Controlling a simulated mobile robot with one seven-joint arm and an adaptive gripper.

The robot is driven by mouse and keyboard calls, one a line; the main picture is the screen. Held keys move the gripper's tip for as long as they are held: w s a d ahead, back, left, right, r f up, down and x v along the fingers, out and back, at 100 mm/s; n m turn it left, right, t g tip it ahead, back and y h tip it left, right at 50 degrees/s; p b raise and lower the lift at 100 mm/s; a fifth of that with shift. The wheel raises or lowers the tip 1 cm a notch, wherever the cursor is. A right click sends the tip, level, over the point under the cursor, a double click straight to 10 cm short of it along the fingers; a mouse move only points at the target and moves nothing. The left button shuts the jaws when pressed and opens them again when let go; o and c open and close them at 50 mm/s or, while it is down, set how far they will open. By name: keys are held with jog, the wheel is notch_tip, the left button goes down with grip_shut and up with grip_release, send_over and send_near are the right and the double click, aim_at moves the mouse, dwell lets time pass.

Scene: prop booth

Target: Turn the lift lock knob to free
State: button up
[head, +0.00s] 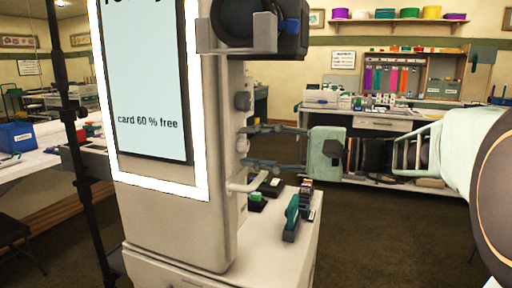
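A tall pale kiosk column (223,220) with a lit screen (150,90) stands left of centre; the screen reads "card 60 % free". No label shows which is the lift lock knob. My gripper (246,147) reaches in from the right with its two fingers apart, one above and one below the small pale part. Whether the fingertips touch it I cannot tell.
A black camera-like device (252,25) sticks out at the column's top. Below my gripper, a white cabinet top (265,240) holds a teal stapler-like object (291,218) and small boxes. A workbench (380,122) stands behind; dark floor (400,235) lies open at right.

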jog(key=v, duration=1.2)
